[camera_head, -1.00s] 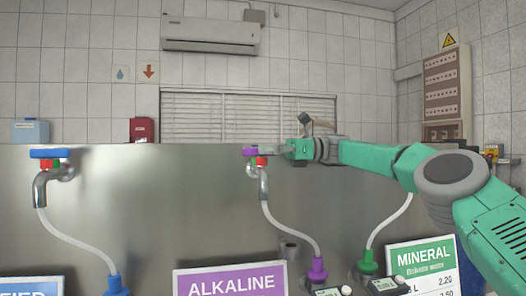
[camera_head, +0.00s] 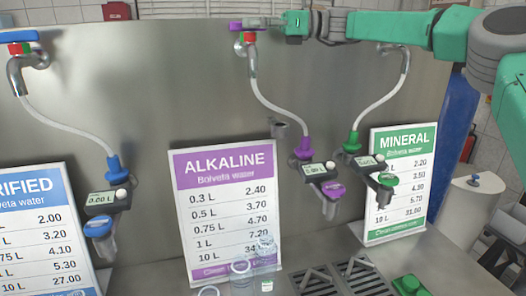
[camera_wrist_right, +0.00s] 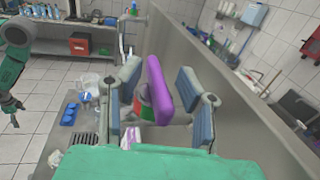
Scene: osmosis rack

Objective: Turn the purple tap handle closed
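The purple tap handle (camera_head: 240,25) sits on top of the alkaline tap (camera_head: 250,52), above a red and green collar, at the top middle of the head view. My right gripper (camera_head: 270,22) reaches it from the right. In the right wrist view the purple handle (camera_wrist_right: 159,84) stands between the blue-grey fingers of my right gripper (camera_wrist_right: 158,82). The fingers are apart, with a gap visible on each side of the handle. At the left edge of the wrist view a green arm ends in a dark gripper (camera_wrist_right: 12,103), apparently my left one; its fingers are too small to judge.
A blue-handled tap (camera_head: 20,40) is at the left of the steel panel. Price signs for alkaline (camera_head: 225,215) and mineral (camera_head: 398,185) water stand below. Clear hoses run down to the purple (camera_head: 304,148) and green (camera_head: 351,142) fittings. Clear containers (camera_head: 242,275) stand at the front.

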